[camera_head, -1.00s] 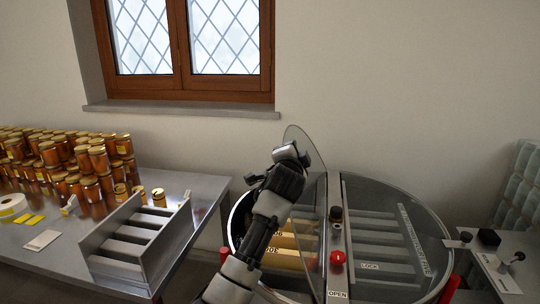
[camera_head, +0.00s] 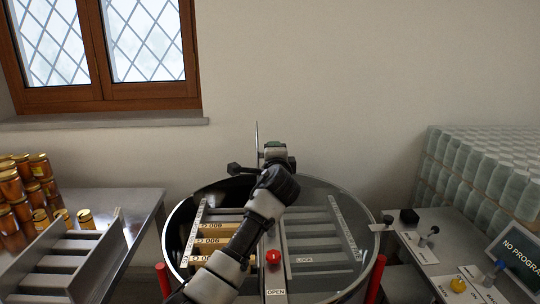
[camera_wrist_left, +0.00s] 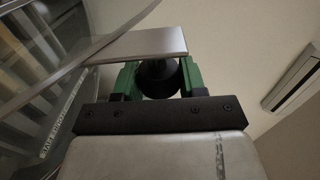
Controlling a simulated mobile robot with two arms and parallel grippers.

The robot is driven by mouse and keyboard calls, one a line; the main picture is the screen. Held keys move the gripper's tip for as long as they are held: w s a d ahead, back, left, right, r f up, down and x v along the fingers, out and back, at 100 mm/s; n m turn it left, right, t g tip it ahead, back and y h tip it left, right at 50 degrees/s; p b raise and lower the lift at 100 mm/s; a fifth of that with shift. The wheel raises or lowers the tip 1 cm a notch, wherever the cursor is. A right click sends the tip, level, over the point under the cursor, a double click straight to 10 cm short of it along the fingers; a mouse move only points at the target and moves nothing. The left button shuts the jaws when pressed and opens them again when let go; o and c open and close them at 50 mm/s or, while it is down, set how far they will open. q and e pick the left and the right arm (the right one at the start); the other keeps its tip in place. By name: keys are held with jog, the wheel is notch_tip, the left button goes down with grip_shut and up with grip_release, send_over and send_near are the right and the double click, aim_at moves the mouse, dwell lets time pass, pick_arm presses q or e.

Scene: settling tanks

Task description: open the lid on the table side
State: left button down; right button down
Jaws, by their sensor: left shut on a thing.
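The tank (camera_head: 176,215) is a round metal drum with a two-part clear lid. The table-side lid (camera_head: 257,135) stands up near the middle bar, seen almost edge-on. That half of the tank is open, with several numbered wooden frames (camera_head: 222,229) inside. The other lid (camera_head: 330,225) lies flat over the right half. My left gripper (camera_head: 275,150) is at the raised lid, above the middle of the tank. In the left wrist view its green fingers (camera_wrist_left: 158,80) are shut on a dark round knob (camera_wrist_left: 158,76) beside a grey strip. My right gripper is not in view.
A red knob (camera_head: 273,257) sits on the middle bar by the OPEN label. A metal table (camera_head: 135,205) with honey jars (camera_head: 38,170) and a slotted rack (camera_head: 70,250) is at left. A control panel (camera_head: 450,262) and stacked empty jars (camera_head: 480,170) are at right.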

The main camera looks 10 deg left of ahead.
pick_arm(q)
jog(key=shift+r, duration=0.1)
jog(key=c, duration=0.6)
grip_release()
jog(key=shift+d, duration=0.1)
jog(key=shift+c, duration=0.2)
jog(key=shift+s+f, duration=0.2)
jog(key=shift+s, duration=0.25)
jog(key=b+v, duration=0.3)
jog(key=v, duration=0.7)
